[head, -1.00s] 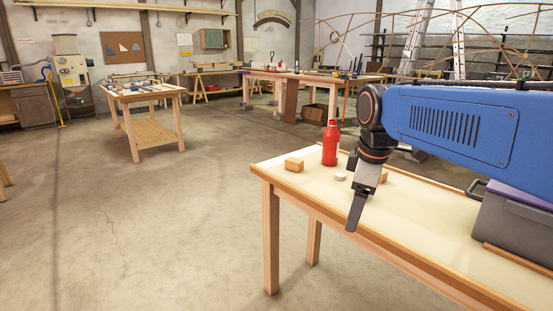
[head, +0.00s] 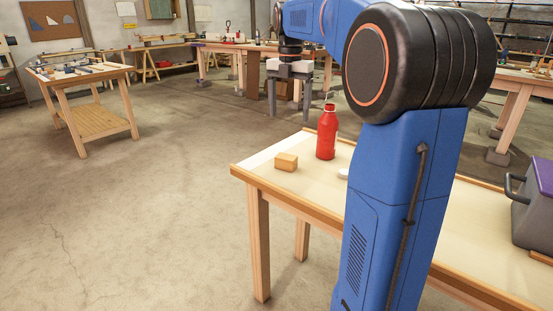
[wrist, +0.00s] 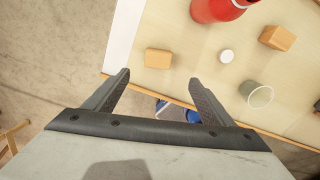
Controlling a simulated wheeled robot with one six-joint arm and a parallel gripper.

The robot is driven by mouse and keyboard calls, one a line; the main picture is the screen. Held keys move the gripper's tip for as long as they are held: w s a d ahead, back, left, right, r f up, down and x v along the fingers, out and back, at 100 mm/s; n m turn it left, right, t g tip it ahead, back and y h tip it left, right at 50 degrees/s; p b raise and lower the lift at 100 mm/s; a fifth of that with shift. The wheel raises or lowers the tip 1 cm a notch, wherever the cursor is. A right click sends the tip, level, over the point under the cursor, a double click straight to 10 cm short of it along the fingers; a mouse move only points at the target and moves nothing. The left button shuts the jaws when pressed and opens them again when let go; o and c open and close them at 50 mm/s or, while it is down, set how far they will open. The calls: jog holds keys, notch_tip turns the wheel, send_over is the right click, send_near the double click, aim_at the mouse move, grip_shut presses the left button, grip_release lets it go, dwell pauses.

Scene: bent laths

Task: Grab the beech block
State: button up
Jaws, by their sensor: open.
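A light wooden block (head: 286,162), which looks like the beech block, lies on the pale tabletop near its left end. In the wrist view the same block (wrist: 158,58) lies just beyond the fingertips, in line with the gap between them. A second, more orange wooden block (wrist: 277,38) lies farther right; it is hidden behind my arm in the head view. My gripper (head: 289,112) points down, fingers apart and empty, above and behind the block in the head view. It also shows in the wrist view (wrist: 160,77), touching nothing.
A red bottle (head: 327,133) stands right of the block. A small white round piece (wrist: 227,56) and a grey-green cup (wrist: 257,94) are also on the table. A grey box with a purple lid (head: 535,205) stands at right. My arm hides the middle of the table.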

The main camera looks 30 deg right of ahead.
send_near(286, 156)
jog(key=f, duration=0.5)
jog(key=shift+s+d+f, duration=0.2)
jog(key=shift+s+d, duration=0.05)
jog(key=shift+w+a+f, duration=0.1)
jog(key=shift+a+f, duration=0.05)
jog(key=shift+f, duration=1.15)
jog(key=shift+w+a+f, duration=0.1)
jog(key=shift+f, duration=1.2)
jog(key=c, duration=1.2)
